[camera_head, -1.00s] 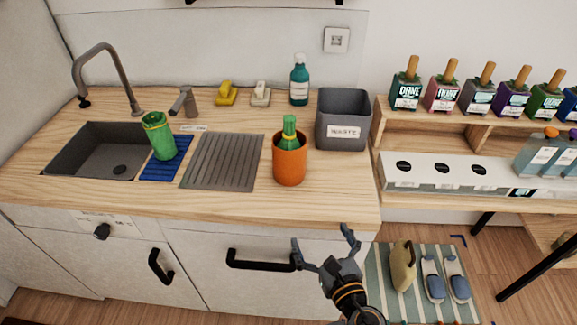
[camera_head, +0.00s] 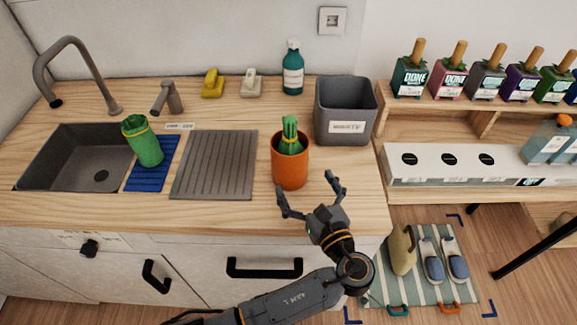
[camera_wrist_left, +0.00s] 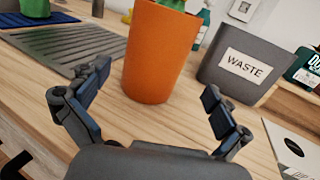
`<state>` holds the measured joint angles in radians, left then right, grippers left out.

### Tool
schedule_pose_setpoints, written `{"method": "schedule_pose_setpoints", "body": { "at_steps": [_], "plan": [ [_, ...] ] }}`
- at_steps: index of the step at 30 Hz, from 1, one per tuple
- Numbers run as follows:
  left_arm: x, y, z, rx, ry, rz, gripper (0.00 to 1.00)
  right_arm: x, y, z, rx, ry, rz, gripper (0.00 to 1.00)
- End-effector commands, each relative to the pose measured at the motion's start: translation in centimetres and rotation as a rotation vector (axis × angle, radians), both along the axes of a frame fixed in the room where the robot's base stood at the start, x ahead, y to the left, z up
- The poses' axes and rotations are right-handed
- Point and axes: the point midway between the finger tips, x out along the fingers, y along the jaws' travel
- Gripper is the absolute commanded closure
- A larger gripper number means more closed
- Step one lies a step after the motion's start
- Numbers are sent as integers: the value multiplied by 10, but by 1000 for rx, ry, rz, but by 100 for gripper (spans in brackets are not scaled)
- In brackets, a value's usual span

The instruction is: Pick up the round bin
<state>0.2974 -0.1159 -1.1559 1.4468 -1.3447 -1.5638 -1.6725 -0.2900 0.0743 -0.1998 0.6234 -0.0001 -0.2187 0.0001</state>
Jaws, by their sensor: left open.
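The round bin (camera_head: 290,172) is an orange, open-topped cylinder standing upright on the wooden counter. A green rolled item (camera_head: 290,138) with a yellow band sticks up out of it. My left gripper (camera_head: 307,184) is open and empty, just in front of the bin on the right. In the left wrist view, the orange bin (camera_wrist_left: 156,52) stands ahead between the two spread fingers of my left gripper (camera_wrist_left: 157,80), with a gap to it. My right gripper is out of view.
A grey square bin (camera_head: 344,112) labelled WASTE stands close behind the bin on the right. A ribbed grey drainer (camera_head: 214,165) lies to its left, then a blue mat (camera_head: 150,175) with a green roll (camera_head: 143,142) beside the sink (camera_head: 75,165). A teal bottle (camera_head: 292,72) stands behind.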

Motion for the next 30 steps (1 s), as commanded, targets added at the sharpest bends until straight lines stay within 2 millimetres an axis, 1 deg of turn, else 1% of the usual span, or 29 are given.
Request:
{"method": "schedule_pose_setpoints", "body": {
  "at_steps": [1, 3, 6, 10, 14, 19, 21, 24, 30],
  "plan": [
    [11, 5, 3, 2, -2, 1, 0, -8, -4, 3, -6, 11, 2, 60],
    [22, 10, 2, 1, -3, 2, 0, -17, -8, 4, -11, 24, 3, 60],
    [34, 15, 2, 2, -1, 0, 0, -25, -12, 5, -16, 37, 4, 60],
    [41, 18, 1, -1, 1, 0, 0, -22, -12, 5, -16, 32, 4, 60],
    [47, 22, 3, -1, 0, 0, 0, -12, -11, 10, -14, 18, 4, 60],
    [67, 36, 10, 2, -1, 2, 0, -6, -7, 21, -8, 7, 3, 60],
    [77, 39, 8, 2, 0, 1, 0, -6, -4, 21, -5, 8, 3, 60],
    [86, 42, 7, 0, 1, 0, 0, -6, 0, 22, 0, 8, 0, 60],
    [87, 43, 5, -2, 1, -1, 0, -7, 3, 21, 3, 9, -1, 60]
  ]
}}
